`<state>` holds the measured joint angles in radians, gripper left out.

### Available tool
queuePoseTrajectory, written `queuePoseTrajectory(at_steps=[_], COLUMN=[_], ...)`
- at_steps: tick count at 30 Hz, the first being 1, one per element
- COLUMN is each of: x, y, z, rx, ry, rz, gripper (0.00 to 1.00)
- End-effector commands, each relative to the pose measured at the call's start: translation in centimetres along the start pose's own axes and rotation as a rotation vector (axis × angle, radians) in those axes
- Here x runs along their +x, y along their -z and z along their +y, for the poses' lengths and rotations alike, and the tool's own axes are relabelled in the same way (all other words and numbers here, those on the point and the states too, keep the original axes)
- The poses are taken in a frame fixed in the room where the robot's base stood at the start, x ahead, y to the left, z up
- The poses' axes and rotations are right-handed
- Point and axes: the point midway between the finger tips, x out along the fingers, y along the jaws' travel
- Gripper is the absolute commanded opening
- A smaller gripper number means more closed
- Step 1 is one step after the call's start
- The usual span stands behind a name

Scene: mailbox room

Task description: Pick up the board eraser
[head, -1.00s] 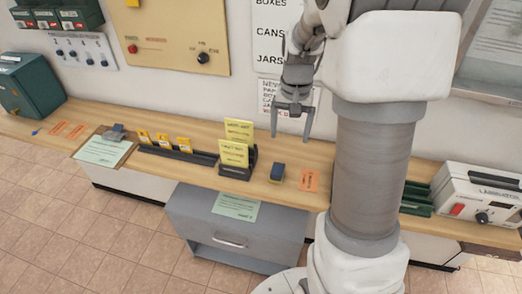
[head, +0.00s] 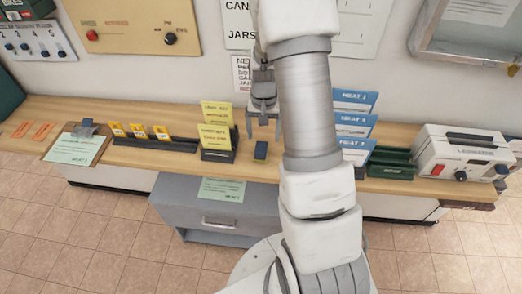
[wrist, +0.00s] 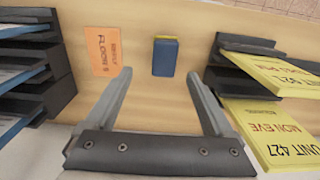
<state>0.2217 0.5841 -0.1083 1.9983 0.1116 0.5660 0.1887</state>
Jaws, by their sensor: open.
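The board eraser (head: 261,151) is a small dark blue block with a yellowish edge. It stands on the wooden counter between the yellow cards and my arm. It also shows in the wrist view (wrist: 165,57), beyond my fingertips and roughly centred between them. My gripper (head: 264,133) is open and empty, above the counter and near the eraser. In the wrist view my gripper (wrist: 158,78) has its two fingers spread wide, with bare counter between them. The eraser is apart from both fingers.
Yellow cards in a dark holder (head: 216,138) stand left of the eraser; blue cards (head: 353,125) stand right, partly behind my arm. An orange label (wrist: 103,51) lies beside the eraser. A white device (head: 465,150) sits at the right end. A grey drawer cabinet (head: 220,212) stands below.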

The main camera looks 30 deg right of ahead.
Motion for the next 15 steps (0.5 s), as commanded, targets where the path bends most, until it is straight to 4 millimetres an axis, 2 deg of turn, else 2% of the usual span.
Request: queuePoseTrajectory(at_steps=[8,15], x=[1.9,5.0], y=[-0.1,-0.7], z=[-0.1,-0.6], rx=[-0.001,0.000], ry=[0.000,-0.001], rz=[-0.001,-0.001], gripper=[0.88,0.88])
